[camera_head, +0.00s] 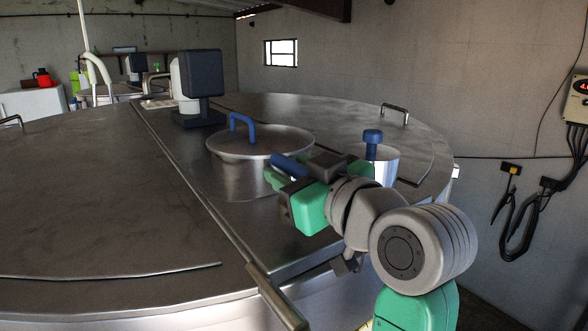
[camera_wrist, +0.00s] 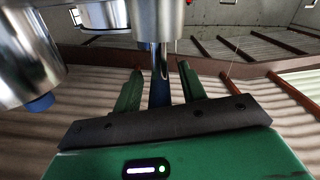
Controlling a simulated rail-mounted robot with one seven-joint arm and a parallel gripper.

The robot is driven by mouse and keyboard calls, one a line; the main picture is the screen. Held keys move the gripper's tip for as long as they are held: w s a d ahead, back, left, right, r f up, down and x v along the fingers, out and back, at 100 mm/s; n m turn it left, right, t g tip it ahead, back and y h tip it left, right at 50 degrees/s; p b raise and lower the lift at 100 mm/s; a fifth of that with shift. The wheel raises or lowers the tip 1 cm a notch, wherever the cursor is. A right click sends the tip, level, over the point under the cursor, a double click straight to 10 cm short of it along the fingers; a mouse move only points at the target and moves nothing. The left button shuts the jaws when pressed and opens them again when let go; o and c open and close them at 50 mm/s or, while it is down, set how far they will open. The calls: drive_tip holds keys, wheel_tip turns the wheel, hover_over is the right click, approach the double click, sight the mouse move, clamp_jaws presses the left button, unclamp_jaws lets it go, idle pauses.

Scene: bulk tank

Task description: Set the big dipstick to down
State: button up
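My gripper (camera_head: 284,180) is over the tank top, in front of the lidded hatch. In the wrist view, which looks upside down, its green fingers (camera_wrist: 161,76) stand apart on both sides of a blue handle (camera_wrist: 159,94) with a thin metal rod (camera_wrist: 163,56) beyond it. Gaps show beside the handle. In the head view a tilted blue bar (camera_head: 289,166) shows at the fingers. A second blue knob (camera_head: 372,137) stands upright over a metal neck (camera_head: 382,166), right of my gripper; it also shows in the wrist view (camera_wrist: 40,103). I cannot tell which dipstick is the big one.
A round hatch lid (camera_head: 275,141) with a blue loop handle (camera_head: 241,122) is just behind my gripper. A dark motor box (camera_head: 201,74) stands farther back. The tank's left top (camera_head: 80,190) is clear. Cables (camera_head: 520,220) hang on the right wall.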

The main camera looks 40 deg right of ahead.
drive_tip(key=s+a+b, duration=0.1)
drive_tip(key=s, duration=0.6)
drive_tip(key=shift+s+a, duration=0.25)
drive_tip(key=shift+s, duration=0.1)
